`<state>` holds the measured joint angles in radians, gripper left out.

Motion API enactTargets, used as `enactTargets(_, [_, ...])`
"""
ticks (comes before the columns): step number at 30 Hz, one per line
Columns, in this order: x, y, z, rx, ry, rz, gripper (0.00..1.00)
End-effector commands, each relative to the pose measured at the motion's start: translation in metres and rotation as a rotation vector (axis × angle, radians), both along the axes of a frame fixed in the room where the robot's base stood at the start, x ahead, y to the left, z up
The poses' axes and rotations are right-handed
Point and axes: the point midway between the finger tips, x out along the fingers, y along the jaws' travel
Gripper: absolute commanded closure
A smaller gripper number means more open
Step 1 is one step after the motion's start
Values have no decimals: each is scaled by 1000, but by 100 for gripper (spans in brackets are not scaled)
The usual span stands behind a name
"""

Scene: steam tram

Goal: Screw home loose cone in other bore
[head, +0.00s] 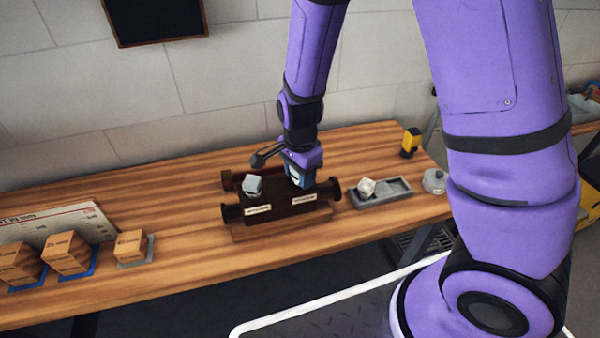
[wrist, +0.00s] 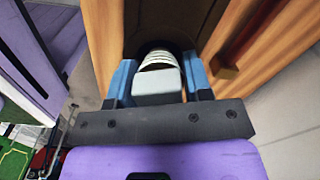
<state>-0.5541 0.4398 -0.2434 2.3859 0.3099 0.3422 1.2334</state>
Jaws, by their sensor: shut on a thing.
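A dark brown block (head: 285,216) with black flanged ends lies on the wooden bench. A grey square-headed piece (head: 253,186) sits on its left part. My gripper (head: 298,180) points down at the right part of the block. In the wrist view my gripper (wrist: 159,85) is shut on the square grey head of a cone (wrist: 158,85). Pale ridges show above that head, in front of a dark round bore (wrist: 185,47). How deep the cone sits in the bore is hidden.
A grey tray (head: 393,195) with a pale piece (head: 366,187) is right of the block. A grey round container (head: 434,181) and a yellow-black object (head: 410,142) stand farther right. Several orange-brown boxes (head: 68,254) stand at left.

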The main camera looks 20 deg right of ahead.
Motion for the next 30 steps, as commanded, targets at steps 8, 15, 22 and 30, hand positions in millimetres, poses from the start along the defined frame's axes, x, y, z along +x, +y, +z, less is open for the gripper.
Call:
enactTargets(8, [0,0,0,0,0,-22,43])
enactTargets(15, [0,0,0,0,0,-21,24])
enactTargets(22, [0,0,0,0,0,-20,0])
enactTargets(30, [0,0,0,0,0,-20,0])
